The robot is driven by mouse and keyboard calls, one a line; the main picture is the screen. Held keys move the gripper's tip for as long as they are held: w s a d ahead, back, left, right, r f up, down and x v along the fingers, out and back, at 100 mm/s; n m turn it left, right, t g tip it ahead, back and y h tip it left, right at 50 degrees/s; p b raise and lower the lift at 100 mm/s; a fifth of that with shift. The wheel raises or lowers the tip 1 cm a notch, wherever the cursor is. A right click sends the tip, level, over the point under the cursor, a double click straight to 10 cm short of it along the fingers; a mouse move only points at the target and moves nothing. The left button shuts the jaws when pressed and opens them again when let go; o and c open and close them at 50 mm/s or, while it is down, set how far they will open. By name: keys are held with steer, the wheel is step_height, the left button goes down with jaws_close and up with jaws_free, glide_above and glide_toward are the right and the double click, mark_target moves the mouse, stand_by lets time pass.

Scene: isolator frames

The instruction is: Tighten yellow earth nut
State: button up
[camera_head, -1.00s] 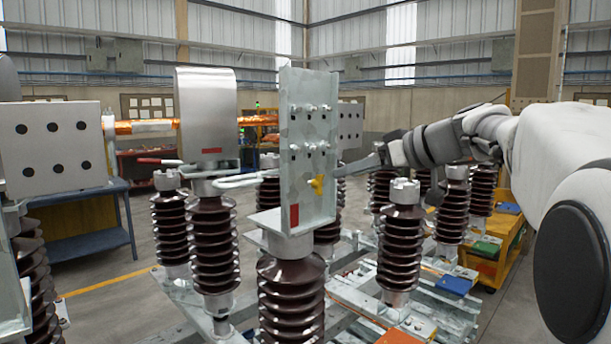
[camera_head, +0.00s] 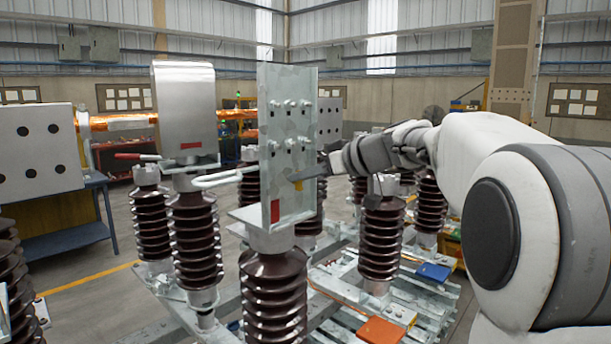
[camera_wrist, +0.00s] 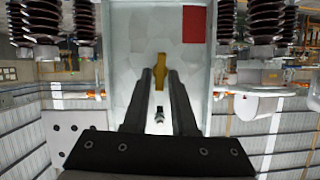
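The yellow earth nut (camera_head: 298,185) sits low on the face of an upright metal plate (camera_head: 302,215), above a red label. It also shows in the wrist view (camera_wrist: 160,72), where the picture is inverted and the red label is at the top. My gripper (camera_head: 308,176) reaches in from the right, close to the plate. In the wrist view my two dark fingers (camera_wrist: 161,78) are apart and point at the nut, which shows in the gap at their tips. I cannot tell whether they touch it.
Several silver bolts (camera_head: 290,105) stand out from the plate above the nut. A ribbed brown insulator (camera_head: 275,290) carries the plate. More insulators (camera_head: 381,240) stand close below and behind my arm. A curved metal shield (camera_head: 185,110) is at left.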

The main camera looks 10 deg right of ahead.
jaws_close()
